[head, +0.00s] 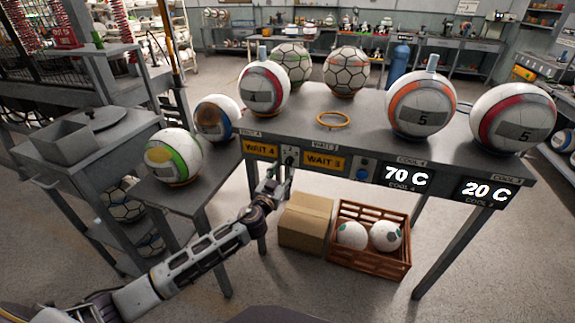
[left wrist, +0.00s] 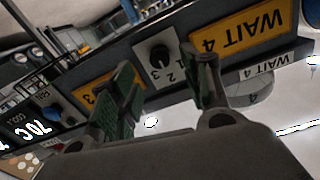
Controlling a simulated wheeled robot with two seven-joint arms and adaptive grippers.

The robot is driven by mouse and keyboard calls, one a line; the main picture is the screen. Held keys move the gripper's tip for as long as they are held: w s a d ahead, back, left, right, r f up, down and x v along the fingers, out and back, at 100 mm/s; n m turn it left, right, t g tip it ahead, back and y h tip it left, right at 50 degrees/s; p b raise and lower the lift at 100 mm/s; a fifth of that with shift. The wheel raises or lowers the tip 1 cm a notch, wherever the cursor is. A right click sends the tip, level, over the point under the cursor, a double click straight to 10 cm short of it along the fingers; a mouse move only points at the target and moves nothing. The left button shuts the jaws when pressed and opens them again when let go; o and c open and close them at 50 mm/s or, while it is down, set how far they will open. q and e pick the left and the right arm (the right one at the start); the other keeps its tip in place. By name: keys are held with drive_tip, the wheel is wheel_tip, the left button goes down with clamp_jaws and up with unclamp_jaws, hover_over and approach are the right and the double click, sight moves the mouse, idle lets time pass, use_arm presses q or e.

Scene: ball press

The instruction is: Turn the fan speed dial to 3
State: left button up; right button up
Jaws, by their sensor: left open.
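The fan speed dial (head: 290,157) is a small black knob on a light plate, set in the front edge of the table (head: 372,120) between two yellow WAIT signs. In the left wrist view the dial (left wrist: 159,56) shows upside down, with small numerals beside it; its exact setting is hard to read. My left gripper (head: 276,181) is below and in front of the dial. In the left wrist view the left gripper (left wrist: 165,76) has its two green-padded fingers spread, with the dial beyond the gap between them. It is empty and appears apart from the dial. My right gripper is not in view.
A WAIT 4 sign (head: 260,149) and a WAIT 3 sign (head: 325,162) flank the dial. A blue button (head: 362,171) is farther right, beside the 70 C display (head: 406,177). Below stand a cardboard box (head: 306,222) and a crate (head: 369,260) of balls. Several balls sit on the table.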

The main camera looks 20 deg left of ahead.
sight(288, 163)
use_arm(q)
drive_tip(key=shift+w+d, duration=0.15)
drive_tip(key=shift+w, duration=2.9)
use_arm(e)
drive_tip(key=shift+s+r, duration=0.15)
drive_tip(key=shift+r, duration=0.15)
use_arm(q)
drive_tip(key=shift+c, duration=0.4)
drive_tip(key=c, duration=1)
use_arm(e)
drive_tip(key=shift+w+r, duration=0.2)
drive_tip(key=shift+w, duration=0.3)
